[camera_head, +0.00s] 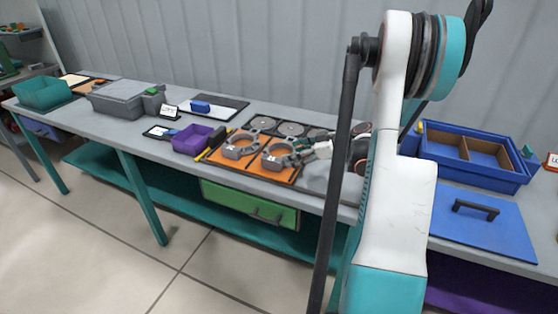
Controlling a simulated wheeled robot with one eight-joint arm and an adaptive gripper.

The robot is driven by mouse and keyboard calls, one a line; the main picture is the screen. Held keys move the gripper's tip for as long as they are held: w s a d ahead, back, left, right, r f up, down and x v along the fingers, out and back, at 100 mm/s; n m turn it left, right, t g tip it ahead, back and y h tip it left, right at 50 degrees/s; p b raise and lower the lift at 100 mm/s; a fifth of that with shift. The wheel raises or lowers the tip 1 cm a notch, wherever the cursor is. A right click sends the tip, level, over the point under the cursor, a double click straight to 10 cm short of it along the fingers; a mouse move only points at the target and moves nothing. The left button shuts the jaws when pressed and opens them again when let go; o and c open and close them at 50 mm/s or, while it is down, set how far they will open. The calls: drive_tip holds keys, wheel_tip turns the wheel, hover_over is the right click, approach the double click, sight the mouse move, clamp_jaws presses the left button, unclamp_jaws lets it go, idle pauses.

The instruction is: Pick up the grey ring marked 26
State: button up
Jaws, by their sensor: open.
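Two grey rings with side tabs lie on an orange board (220,158) on the workbench: a left ring (239,152) and a right ring (270,164). Each carries a small white label, too small to read, so I cannot tell which is marked 26. My gripper (298,150) is open, at the right ring's upper right side. I cannot tell whether it touches or surrounds part of that ring. My arm hides part of the bench to the right of it.
Several grey discs (291,129) lie in a dark tray behind the rings. A purple bin (190,140) stands to the left. A blue divided box (430,154) and a blue lid (480,229) are right of my arm. A green drawer (250,204) sits below the benchtop.

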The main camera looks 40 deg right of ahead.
sight(273, 158)
drive_tip(key=b+x, duration=0.2)
drive_tip(key=x, duration=0.8)
drive_tip(key=shift+b, duration=0.3)
drive_tip(key=shift+s+r, duration=0.1)
drive_tip(key=shift+s, duration=0.05)
drive_tip(key=c, duration=1.3)
